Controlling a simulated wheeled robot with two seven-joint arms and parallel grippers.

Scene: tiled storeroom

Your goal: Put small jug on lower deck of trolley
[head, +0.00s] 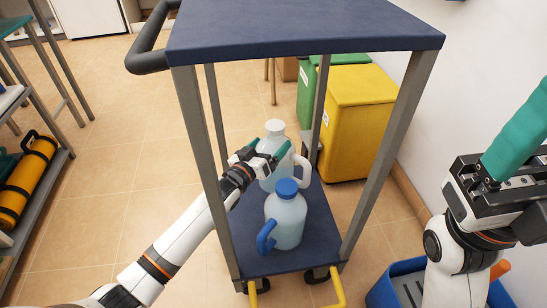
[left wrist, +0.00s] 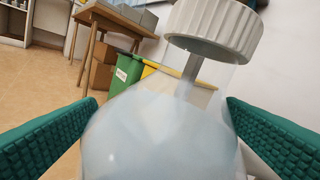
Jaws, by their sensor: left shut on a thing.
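A translucent jug with a white cap and white handle (head: 272,129) is between the trolley's posts, behind a second jug. It fills the left wrist view (left wrist: 160,130) between teal finger pads. My left gripper (head: 262,156) reaches in from the left and is shut on this jug, upright. Its base is hidden, so I cannot tell whether it touches the deck. The second jug, with blue cap and blue handle (head: 287,218), stands upright on the trolley's dark blue lower deck (head: 250,263). My right gripper (head: 520,130) is at the right edge, partly cut off; its opening is unclear.
The trolley's upper deck (head: 300,25) and grey posts frame the space around the jugs. Yellow (head: 355,120) and green (head: 306,95) bins stand behind. A blue crate (head: 385,290) is at the lower right. A shelf with a yellow roll (head: 25,180) stands at left. Floor between is clear.

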